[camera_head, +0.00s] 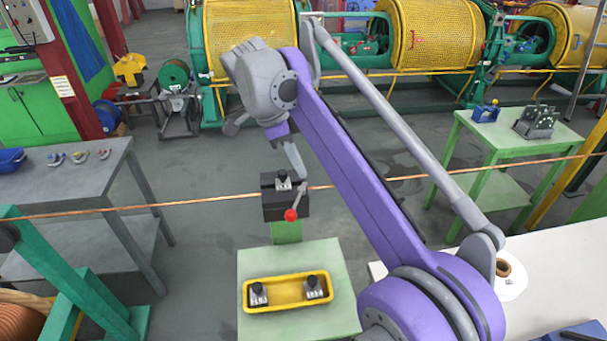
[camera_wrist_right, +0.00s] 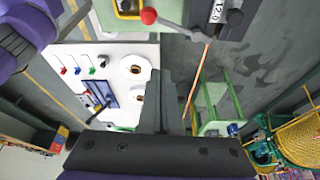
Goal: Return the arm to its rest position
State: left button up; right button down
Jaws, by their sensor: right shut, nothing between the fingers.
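My right arm (camera_head: 345,165) reaches from the lower right up to the upper middle in the head view, with a purple link and a grey rod beside it. Its right gripper (camera_head: 293,160) is partly hidden behind the wrist and shows just above the black block (camera_head: 286,207) with the red-knobbed lever. In the right wrist view the gripper (camera_wrist_right: 177,85) has its grey fingers together, with nothing held. There the red knob (camera_wrist_right: 148,16) and the block lie at the top edge, apart from the fingers. My left gripper is not in view.
A copper wire (camera_head: 130,206) runs across the scene through the block. A yellow tray (camera_head: 288,306) with two small fixtures sits on the green stand below. A grey table (camera_head: 65,185) is left, a green table (camera_head: 505,133) and white table (camera_head: 560,270) right. Yellow mesh cages (camera_head: 440,30) stand behind.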

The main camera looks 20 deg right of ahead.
dwell(0.5)
jog(key=s+f+n+t+y, duration=0.1)
jog(key=s+f+n+t, duration=0.1)
jog(key=s+f+n, duration=0.4)
jog(key=s+a+f+n+t+y, duration=0.1)
jog(key=s+f+n+t, duration=0.2)
jog(key=s+f+n, duration=0.3)
jog(key=s+f+n+t+y, duration=0.1)
jog(key=s+f+n+t, duration=0.1)
jog(key=s+f+n, duration=0.4)
jog(key=shift+s+a+f+n+y, duration=0.15)
jog(key=shift+f+n, duration=0.45)
jog(key=shift+f, duration=0.45)
jog(key=shift+s+a+f+n+y, duration=0.1)
jog(key=shift+f+n, duration=0.5)
jog(key=shift+f, duration=0.5)
jog(key=shift+s+a+f+n+y, duration=0.15)
jog(key=shift+f+n, duration=0.45)
jog(key=shift+f, duration=0.45)
jog(key=shift+w, duration=0.1)
